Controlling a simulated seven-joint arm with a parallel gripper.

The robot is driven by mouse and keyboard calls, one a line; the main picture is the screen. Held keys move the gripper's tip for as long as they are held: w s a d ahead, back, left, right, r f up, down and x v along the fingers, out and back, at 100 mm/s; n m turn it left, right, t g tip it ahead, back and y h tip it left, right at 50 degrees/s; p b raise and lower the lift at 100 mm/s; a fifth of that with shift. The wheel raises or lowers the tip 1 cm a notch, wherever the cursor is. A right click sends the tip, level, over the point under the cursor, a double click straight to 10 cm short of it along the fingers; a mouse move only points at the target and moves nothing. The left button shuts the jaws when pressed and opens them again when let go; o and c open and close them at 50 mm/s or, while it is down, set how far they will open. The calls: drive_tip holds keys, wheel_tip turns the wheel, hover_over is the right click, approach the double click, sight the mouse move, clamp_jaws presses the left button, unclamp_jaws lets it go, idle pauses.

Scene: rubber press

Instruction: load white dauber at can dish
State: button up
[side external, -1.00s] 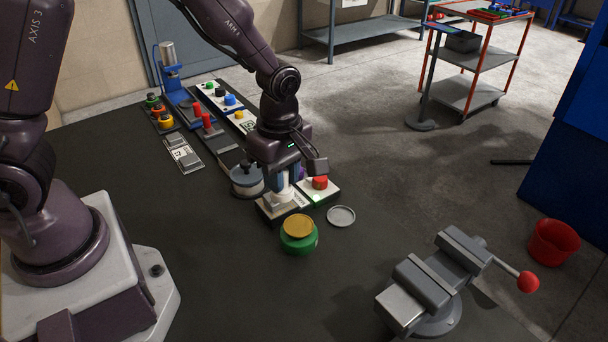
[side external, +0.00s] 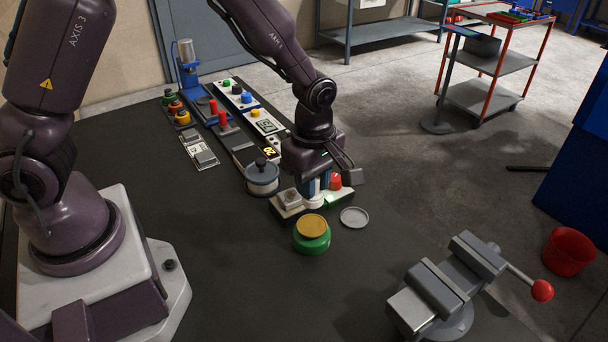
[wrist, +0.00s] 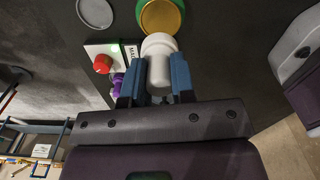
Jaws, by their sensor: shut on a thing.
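The white dauber (wrist: 160,62) is a rounded white piece between the two blue fingers of my gripper (wrist: 158,80) in the wrist view. In the side view my gripper (side external: 316,188) is shut on it, pointing down over the right part of a low white-and-black block. The dauber's white lower end (side external: 313,202) shows under the fingers. The can dish (side external: 311,224) is a gold round top on a green can, just in front of the dauber and apart from it. The gold dish also shows in the wrist view (wrist: 163,14), just beyond the dauber.
A red knob (side external: 336,181) stands close beside my gripper. A grey round lid (side external: 354,217) lies right of the can. A grey drum with a black knob (side external: 262,178) stands to the left. A vise (side external: 440,295) is at front right. Dark table is clear in front of the can.

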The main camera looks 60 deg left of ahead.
sight(312, 204)
drive_tip(key=shift+f, duration=2.65)
drive_tip(key=shift+f, duration=0.85)
drive_tip(key=shift+r, duration=3.55)
